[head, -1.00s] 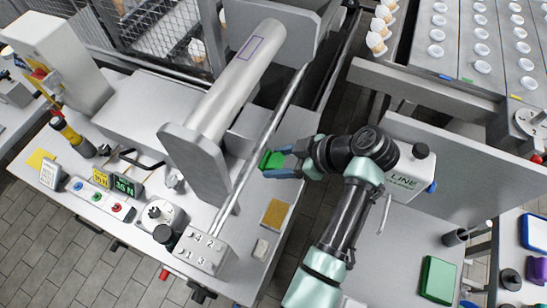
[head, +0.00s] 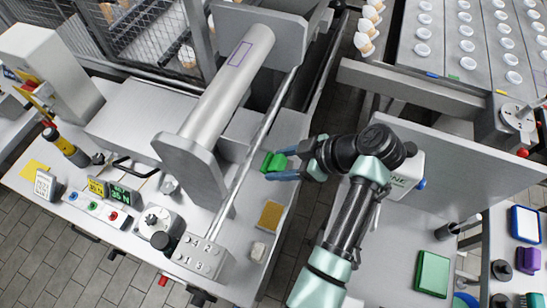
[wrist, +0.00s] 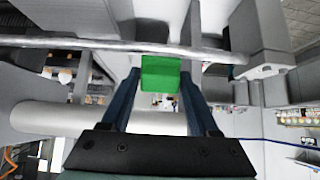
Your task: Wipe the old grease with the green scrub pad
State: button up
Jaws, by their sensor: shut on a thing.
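My gripper (head: 283,167) has dark blue fingers and is shut on the green scrub pad (head: 270,161). In the wrist view the pad (wrist: 160,75) sits between the fingertips. A long bare metal rod (head: 238,182) runs diagonally just left of the pad. In the wrist view the rod (wrist: 120,46) crosses just beyond the pad, almost level. In the head view a small gap shows between pad and rod; I cannot tell their distance in depth. I cannot make out any old grease on the rod or nearby surfaces.
A large grey roller (head: 225,90) lies left of the rod. A grey block with numbers (head: 203,258) stands at the rod's near end. A tan pad (head: 271,215) and a small whitish piece (head: 258,251) lie below my gripper. An upright grey panel (head: 470,160) stands to the right.

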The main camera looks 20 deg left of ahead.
aim_at(247, 166)
jog(key=shift+a+f, duration=0.1)
jog(key=b+x, duration=0.4)
jog(key=x, duration=0.2)
jog(key=shift+w+a+f+b, duration=0.25)
jog(key=shift+w+b, duration=0.1)
jog(key=shift+w, duration=0.05)
jog(key=shift+b+x, duration=0.65)
jog(key=shift+x, duration=0.3)
dwell(0.7)
jog(key=shift+w, duration=0.1)
